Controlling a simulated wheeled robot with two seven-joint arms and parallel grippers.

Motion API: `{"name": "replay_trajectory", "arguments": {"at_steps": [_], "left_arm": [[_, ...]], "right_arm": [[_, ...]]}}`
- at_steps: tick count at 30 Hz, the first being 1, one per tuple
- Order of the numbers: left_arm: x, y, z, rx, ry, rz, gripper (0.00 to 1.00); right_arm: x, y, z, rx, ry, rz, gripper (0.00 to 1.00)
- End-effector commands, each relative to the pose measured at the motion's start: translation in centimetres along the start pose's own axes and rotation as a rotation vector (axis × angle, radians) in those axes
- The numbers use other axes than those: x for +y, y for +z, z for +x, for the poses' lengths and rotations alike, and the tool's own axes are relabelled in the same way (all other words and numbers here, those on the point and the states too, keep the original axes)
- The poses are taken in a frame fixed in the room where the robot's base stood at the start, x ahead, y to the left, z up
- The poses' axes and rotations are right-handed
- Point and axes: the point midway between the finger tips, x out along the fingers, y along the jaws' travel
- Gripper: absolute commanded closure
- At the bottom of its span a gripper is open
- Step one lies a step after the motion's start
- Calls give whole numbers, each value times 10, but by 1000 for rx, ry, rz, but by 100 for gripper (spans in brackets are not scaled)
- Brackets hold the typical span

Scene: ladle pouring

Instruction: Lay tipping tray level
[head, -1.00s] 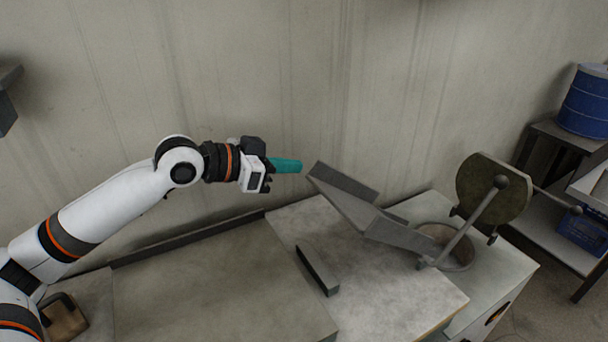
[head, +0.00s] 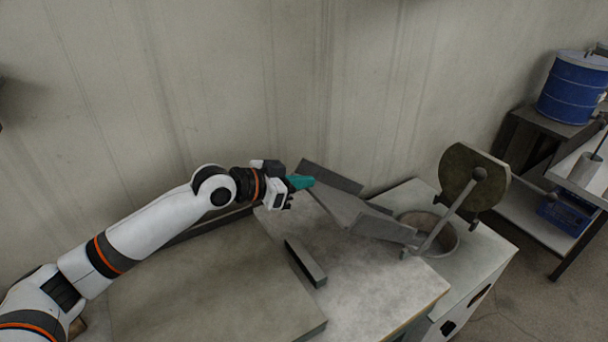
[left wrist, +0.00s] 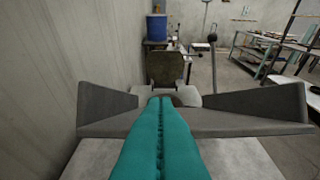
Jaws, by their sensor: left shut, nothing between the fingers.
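The tipping tray (head: 345,208) is a grey metal trough in the head view. It slopes, its left end raised above the bench and its right end low by a round pot (head: 440,232). My left gripper (head: 303,183) has teal fingers shut with nothing between them. Its fingertips are at the tray's raised left end and overlap that edge in the picture; I cannot tell whether they touch. In the left wrist view the teal fingers (left wrist: 160,140) point at the tray (left wrist: 235,122), whose side walls flare left and right. My right gripper is not in view.
A dark bar (head: 306,262) lies on the bench top (head: 375,285) below the tray. A round lid (head: 470,178) and a ball-ended lever (head: 450,212) stand at the pot. A wall runs behind. A blue drum (head: 572,88) is at the far right.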

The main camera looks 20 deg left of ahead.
Motion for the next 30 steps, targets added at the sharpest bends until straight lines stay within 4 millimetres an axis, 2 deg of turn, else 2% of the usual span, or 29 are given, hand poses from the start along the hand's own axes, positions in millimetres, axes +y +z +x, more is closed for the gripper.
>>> {"name": "replay_trajectory", "arguments": {"at_steps": [5,8,11,15,18,21,30], "left_arm": [[0,0,0,0,0,0,100],[0,-6,-1,1,1,0,100],[1,-28,-6,5,2,-1,100],[0,-68,-15,9,1,-2,100],[1,-91,-19,5,1,0,100],[1,-104,-21,2,1,0,100],[0,-107,-24,-1,0,0,100]], "right_arm": [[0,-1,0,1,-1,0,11],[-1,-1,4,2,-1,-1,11],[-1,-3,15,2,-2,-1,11],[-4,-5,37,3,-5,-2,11],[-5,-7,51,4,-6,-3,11],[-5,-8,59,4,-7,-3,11],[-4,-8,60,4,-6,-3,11]]}}
